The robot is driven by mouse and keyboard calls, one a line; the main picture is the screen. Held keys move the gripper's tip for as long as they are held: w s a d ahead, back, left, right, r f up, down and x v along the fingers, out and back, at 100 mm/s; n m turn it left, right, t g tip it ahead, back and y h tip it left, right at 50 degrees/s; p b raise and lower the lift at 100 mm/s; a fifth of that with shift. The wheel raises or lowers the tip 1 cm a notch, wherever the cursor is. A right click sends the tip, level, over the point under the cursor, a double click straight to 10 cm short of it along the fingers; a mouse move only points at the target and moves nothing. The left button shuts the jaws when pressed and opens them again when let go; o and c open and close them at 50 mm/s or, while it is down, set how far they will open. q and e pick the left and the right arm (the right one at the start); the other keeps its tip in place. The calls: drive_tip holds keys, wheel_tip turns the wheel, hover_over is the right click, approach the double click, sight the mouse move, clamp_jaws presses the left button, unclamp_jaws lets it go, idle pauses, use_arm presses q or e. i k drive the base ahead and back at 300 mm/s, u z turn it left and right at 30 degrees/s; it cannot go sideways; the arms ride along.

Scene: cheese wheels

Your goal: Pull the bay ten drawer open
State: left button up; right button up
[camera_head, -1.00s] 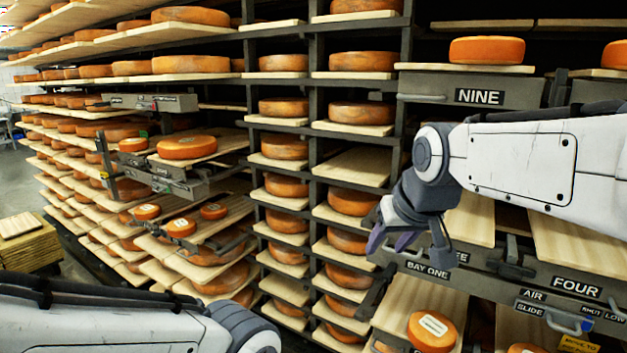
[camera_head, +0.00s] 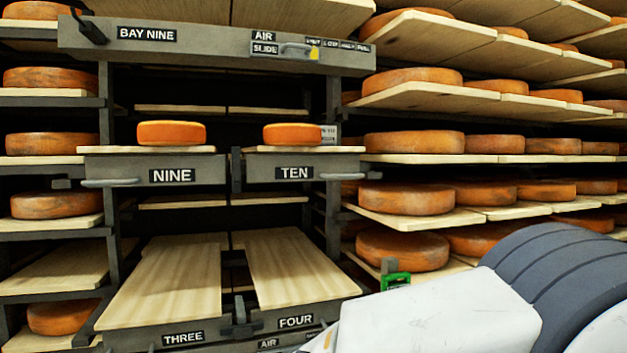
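The bay ten drawer (camera_head: 293,172) has a grey front with a black TEN label and sits right of centre in the rack. Its front looks about level with the NINE drawer (camera_head: 150,172) beside it. A light wooden board lies along its top, with an orange cheese wheel (camera_head: 292,133) on it. A pale bar handle (camera_head: 343,177) shows at its right end. A white and dark grey link of my arm (camera_head: 440,315) fills the lower right. Neither of my grippers is in view, and nothing is seen touching the drawer.
Below, the THREE board (camera_head: 165,283) and FOUR board (camera_head: 295,268) jut forward, empty. A BAY NINE beam (camera_head: 210,42) with an AIR SLIDE control crosses above. Shelves of cheese wheels (camera_head: 405,199) stand at the right. A green-framed piece (camera_head: 396,281) sits near my arm.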

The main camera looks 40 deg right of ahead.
sight(311, 167)
drive_tip(key=z, duration=1.1)
drive_tip(key=k, duration=0.5)
drive_tip(key=u, duration=0.2)
drive_tip(key=i, duration=0.65)
drive_tip(key=z, duration=0.55)
drive_tip(key=i, duration=0.6)
drive_tip(key=z, duration=0.45)
